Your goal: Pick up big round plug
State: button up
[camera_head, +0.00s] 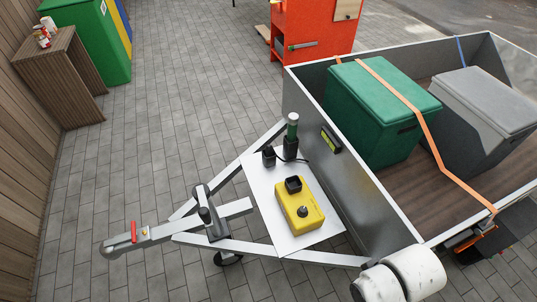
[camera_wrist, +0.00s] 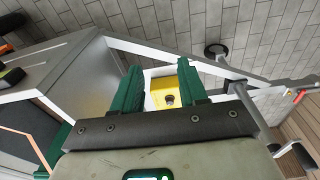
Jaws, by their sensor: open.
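A yellow box (camera_head: 299,206) with a raised black square part and a dark round knob or socket lies on a white plate (camera_head: 268,213) on the trailer drawbar. Behind it stand a small black round piece (camera_head: 269,156) and an upright green-and-black cylinder (camera_head: 291,135), with a dark cable by them. I cannot tell for sure which is the big round plug. My gripper (camera_wrist: 160,68) is open and empty in the wrist view. The yellow box (camera_wrist: 166,92) shows between its green fingers, which hide the plate's sides.
The trailer's metal wall (camera_head: 335,165) rises right beside the plate. A green box (camera_head: 375,112) and a grey box (camera_head: 480,115) are strapped inside. The drawbar's coupling (camera_head: 125,240) points left. Open paving (camera_head: 140,150) lies at the left.

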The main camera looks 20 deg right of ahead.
aim_at(268, 150)
jog(key=i+l+u, duration=0.15)
jog(key=i, duration=0.4)
jog(key=i+l+u, duration=0.1)
jog(key=i+l, duration=0.25)
jog(key=i, duration=0.2)
jog(key=i+l+u, duration=0.15)
jog(key=i+l, duration=0.15)
jog(key=i, duration=0.25)
